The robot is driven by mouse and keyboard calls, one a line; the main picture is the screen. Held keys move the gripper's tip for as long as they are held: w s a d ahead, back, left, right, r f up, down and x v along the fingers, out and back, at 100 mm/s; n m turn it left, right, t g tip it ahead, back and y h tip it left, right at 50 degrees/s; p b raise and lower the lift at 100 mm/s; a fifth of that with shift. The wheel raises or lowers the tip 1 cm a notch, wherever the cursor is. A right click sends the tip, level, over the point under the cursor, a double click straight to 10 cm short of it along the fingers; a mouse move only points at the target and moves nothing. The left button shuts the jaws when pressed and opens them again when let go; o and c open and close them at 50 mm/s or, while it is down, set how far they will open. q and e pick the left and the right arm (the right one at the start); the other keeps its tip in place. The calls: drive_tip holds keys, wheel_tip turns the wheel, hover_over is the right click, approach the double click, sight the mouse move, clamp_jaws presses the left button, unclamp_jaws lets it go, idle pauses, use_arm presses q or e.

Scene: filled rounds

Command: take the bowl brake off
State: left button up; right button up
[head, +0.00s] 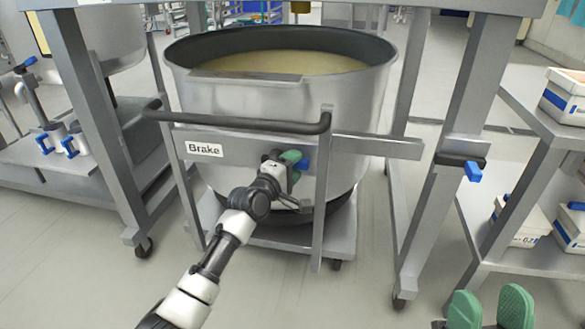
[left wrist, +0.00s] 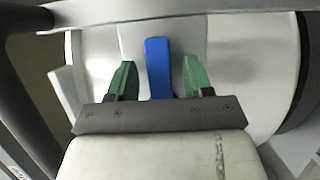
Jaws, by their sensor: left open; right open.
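A large steel bowl (head: 370,100) holding a beige mass sits on a wheeled frame (head: 320,240). A "Brake" label (head: 204,149) is on its front bar. A blue lever (head: 303,162) shows by the bar, right of the label; I take it for the brake lever. My left gripper (head: 295,166) is at this lever, with green fingers open. In the left wrist view the blue lever (left wrist: 158,68) stands between the two open fingers, with a gap on each side. My right gripper (head: 490,300) is open and empty at the bottom right, low and away from the bowl.
A dark push handle (head: 245,124) runs across the bowl's front. Grey machine legs (head: 445,150) stand on both sides; the right one carries a black clamp with another blue handle (head: 473,171). A shelf with white boxes (head: 565,95) is at the right. Floor is clear at lower left.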

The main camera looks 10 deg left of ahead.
use_arm(q)
clamp_jaws()
